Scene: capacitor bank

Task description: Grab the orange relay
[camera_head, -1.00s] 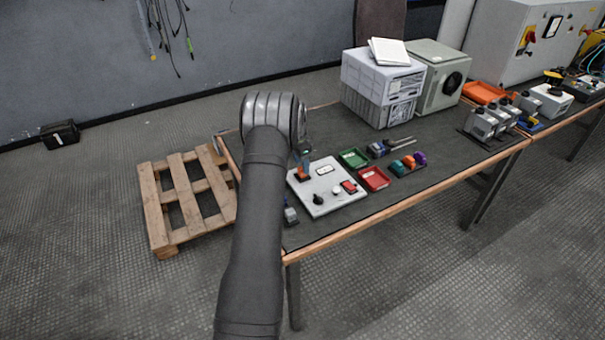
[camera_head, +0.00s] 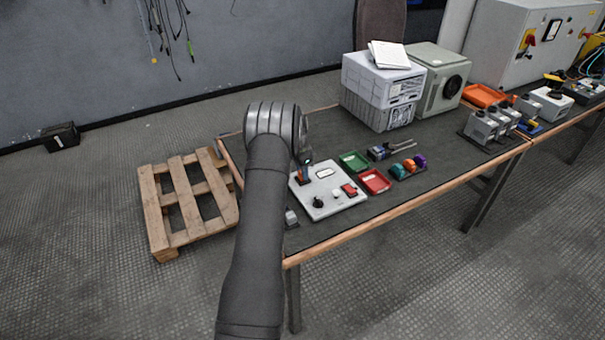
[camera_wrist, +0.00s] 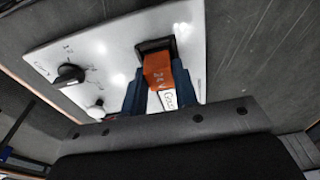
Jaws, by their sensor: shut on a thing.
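The orange relay (camera_wrist: 158,72) stands at a black socket (camera_wrist: 155,45) on the white panel (camera_wrist: 110,38) in the wrist view. My gripper (camera_wrist: 160,80) has its two blue fingers on either side of the relay and is shut on it. In the head view the white panel (camera_head: 330,202) lies on the table, and my gripper (camera_head: 305,168) is over its back left corner, where the relay is mostly hidden. I cannot tell whether the relay is fully seated in the socket.
To the right are a green tray (camera_head: 354,160), a red tray (camera_head: 375,181) and a holder with coloured parts (camera_head: 409,166). White and grey boxes (camera_head: 383,80) stand at the back.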

